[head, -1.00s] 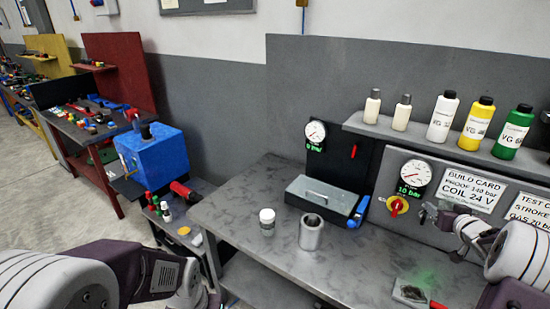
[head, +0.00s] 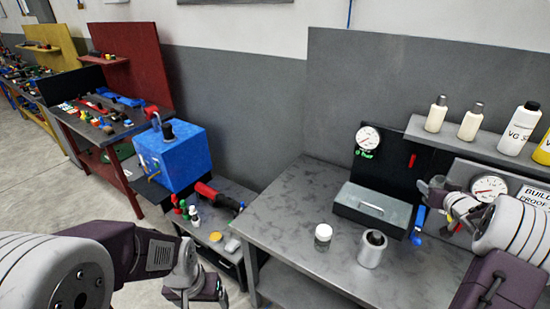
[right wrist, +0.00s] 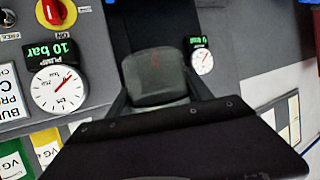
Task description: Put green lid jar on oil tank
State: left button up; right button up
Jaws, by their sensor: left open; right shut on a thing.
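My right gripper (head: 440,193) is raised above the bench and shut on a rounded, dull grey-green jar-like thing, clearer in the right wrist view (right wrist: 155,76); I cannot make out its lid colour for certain. The blue box-shaped oil tank (head: 183,160), with a black cap on top, stands left of the bench, well apart from the right gripper. My left gripper (head: 195,294) is open and empty at the lower left, below and in front of the tank; its fingertips are hard to see.
A white-lidded jar (head: 322,237) and a metal cylinder (head: 372,249) stand on the grey bench (head: 290,215). A grey case (head: 375,210) lies behind them. Small bottles with coloured caps (head: 186,211) and a red-and-black tool (head: 215,195) sit on the low shelf by the tank.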

aim_at(155, 195)
jog(key=i+j, duration=0.2)
jog(key=j, duration=0.2)
jog(key=i+j, duration=0.2)
jog(key=j, duration=0.2)
jog(key=i+j, duration=0.25)
jog(key=j, duration=0.2)
jog(key=i+j+u, duration=0.1)
jog(key=j, duration=0.3)
jog(key=i+j, duration=0.55)
jog(key=j, duration=0.25)
